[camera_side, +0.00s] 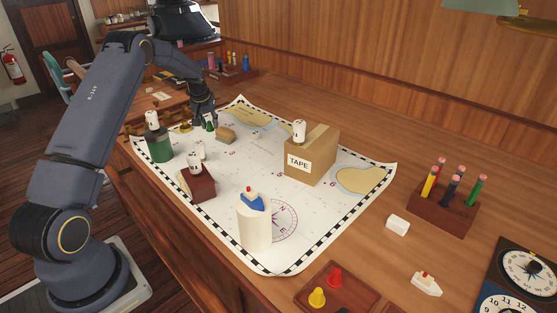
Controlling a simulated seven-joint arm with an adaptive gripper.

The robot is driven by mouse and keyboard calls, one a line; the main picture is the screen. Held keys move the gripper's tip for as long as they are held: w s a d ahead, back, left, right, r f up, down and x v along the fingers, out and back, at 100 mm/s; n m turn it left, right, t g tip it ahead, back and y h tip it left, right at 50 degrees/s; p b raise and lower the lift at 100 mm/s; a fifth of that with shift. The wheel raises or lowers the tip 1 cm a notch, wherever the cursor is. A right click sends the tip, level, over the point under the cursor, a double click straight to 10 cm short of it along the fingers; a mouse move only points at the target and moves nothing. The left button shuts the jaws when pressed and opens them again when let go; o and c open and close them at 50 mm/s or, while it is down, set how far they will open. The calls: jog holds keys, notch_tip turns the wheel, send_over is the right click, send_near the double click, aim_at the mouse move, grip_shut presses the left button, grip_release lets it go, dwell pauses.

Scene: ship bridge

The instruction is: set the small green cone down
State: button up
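The small green cone (209,123) is at the far left part of the chart, at the fingertips of my gripper (207,116). My gripper points down and appears shut on the cone. The fingers hide part of it, and the view is too small to tell whether its base touches the chart. The white chart (233,203) with a checkered border lies on the wooden table.
Near my gripper are a brown rounded object (225,135), a brass piece (186,127) and a green cylinder (158,148) with a white piece on top. A TAPE box (318,155), a dark red block (203,186) and a white cylinder (254,229) stand farther off.

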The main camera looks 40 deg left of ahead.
jog(key=shift+o, duration=1.2)
jog(key=v, duration=1.2)
jog(key=s+d+r+m+t+h, duration=0.1)
jog(key=s+d+r, duration=0.25)
jog(key=d, duration=0.35)
jog(key=s+d+r+m, duration=0.2)
jog(key=d+r, duration=0.2)
jog(key=d, duration=0.3)
jog(key=s+d+r+m+t+h, duration=0.1)
jog(key=s+d+r, duration=0.25)
jog(key=d, duration=0.35)
jog(key=s+d+f+m, duration=0.1)
jog(key=s+d+m, duration=0.1)
jog(key=s+d, duration=0.4)
jog(key=s+d+f+m+h, duration=0.1)
jog(key=s+d+m, duration=0.2)
jog(key=s+d, duration=0.4)
jog(key=s, duration=0.4)
jog(key=shift+f, duration=0.4)
jog(key=shift+s, duration=0.1)
